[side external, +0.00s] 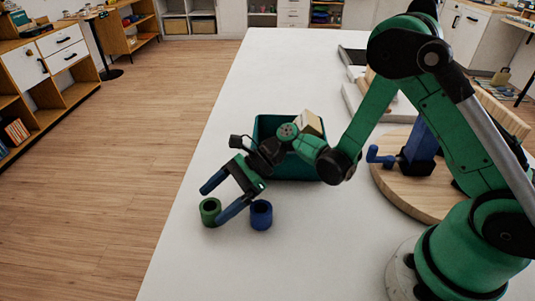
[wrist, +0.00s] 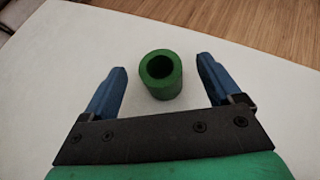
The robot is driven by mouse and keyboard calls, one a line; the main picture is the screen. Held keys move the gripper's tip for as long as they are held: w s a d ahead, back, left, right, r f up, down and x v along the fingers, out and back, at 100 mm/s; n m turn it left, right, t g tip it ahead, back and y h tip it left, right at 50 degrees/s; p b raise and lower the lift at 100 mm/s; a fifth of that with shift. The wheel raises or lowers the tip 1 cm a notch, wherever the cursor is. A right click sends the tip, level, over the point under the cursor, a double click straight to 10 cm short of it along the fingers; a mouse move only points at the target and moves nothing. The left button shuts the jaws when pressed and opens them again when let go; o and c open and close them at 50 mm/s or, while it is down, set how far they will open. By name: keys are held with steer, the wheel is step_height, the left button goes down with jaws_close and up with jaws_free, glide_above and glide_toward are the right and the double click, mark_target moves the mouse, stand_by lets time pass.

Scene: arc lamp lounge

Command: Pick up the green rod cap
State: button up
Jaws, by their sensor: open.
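The green rod cap (side external: 209,213) is a short hollow cylinder standing upright on the white table, near its left edge in the side external view. In the wrist view the green rod cap (wrist: 161,75) lies between the lines of the two blue fingers, with clear space on both sides. My gripper (side external: 212,205) is open and empty, with its fingers pointing down and left. In the wrist view my gripper (wrist: 161,72) has its fingers wide apart, and neither visibly touches the cap. One finger partly covers the space between the cap and its neighbour in the side view.
A blue cap (side external: 261,215) stands just right of the green one, close to a finger. A dark green bin (side external: 262,127) stands behind my gripper. A round wooden board (side external: 395,192) bears a blue part (side external: 420,150). The table's front area is clear.

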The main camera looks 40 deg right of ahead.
jaws_close()
stand_by(0.3)
